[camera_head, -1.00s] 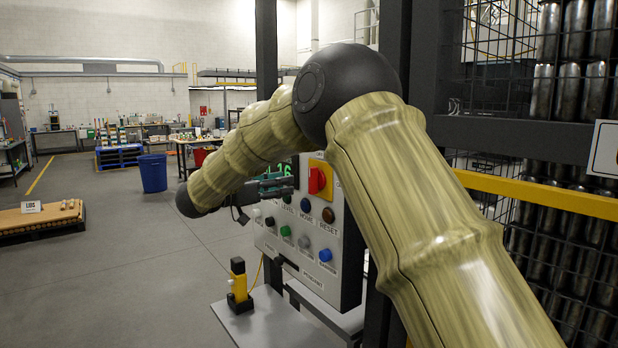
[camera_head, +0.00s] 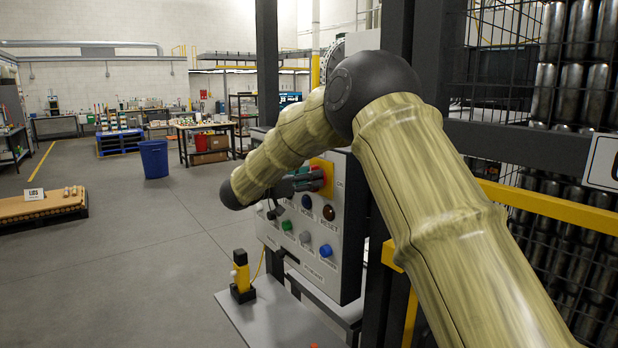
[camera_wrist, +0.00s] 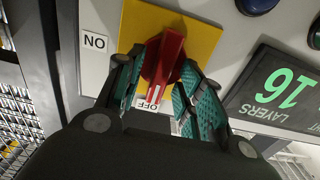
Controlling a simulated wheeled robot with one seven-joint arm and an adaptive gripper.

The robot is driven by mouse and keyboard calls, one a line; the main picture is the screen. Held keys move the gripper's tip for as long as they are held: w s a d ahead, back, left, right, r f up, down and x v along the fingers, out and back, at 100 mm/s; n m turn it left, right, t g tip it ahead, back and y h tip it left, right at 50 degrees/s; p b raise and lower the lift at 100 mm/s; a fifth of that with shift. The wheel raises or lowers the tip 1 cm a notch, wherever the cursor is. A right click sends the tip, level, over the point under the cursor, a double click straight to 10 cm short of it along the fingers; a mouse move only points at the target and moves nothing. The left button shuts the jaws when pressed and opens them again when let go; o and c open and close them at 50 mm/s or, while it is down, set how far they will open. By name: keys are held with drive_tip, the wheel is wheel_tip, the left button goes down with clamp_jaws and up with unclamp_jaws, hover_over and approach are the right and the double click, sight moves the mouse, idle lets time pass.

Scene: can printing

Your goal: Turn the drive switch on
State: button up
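The drive switch is a red rotary handle (camera_wrist: 165,58) on a yellow plate (camera_wrist: 205,35). In the wrist view its white-marked end points down at the OFF label (camera_wrist: 147,104); the ON label (camera_wrist: 95,42) is to the left. In the head view the switch (camera_head: 328,172) is at the top of the grey control panel (camera_head: 345,235), partly covered by my gripper (camera_head: 308,181). In the wrist view my gripper (camera_wrist: 163,80) is open, with one green-padded finger on each side of the handle. I cannot tell whether the pads touch it.
A LAYERS display (camera_wrist: 275,95) reading 16 sits beside the switch. Coloured push buttons, including a blue one (camera_head: 326,250), lie below it. A yellow-black post (camera_head: 241,272) stands on the base plate. A yellow rail (camera_head: 550,208) and can-filled cage are right.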

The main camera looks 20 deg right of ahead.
clamp_jaws()
drive_tip(key=shift+f+m+b, duration=0.2)
drive_tip(key=shift+m+b, duration=0.1)
drive_tip(key=shift+b, duration=0.5)
drive_tip(key=shift+s+d+f+m+b, duration=0.15)
drive_tip(key=shift+m+b, duration=2.75)
drive_tip(key=shift+b, duration=1.85)
drive_tip(key=shift+s+a+f+m+b, duration=0.1)
drive_tip(key=shift+m+b, duration=2.8)
drive_tip(key=shift+b, duration=1.9)
drive_tip(key=shift+s+d+f+m+b, duration=0.15)
drive_tip(key=shift+m+b, duration=2.75)
drive_tip(key=shift+b, duration=1.85)
drive_tip(key=shift+a+r, duration=0.1)
drive_tip(key=shift+o, duration=0.5)
unclamp_jaws()
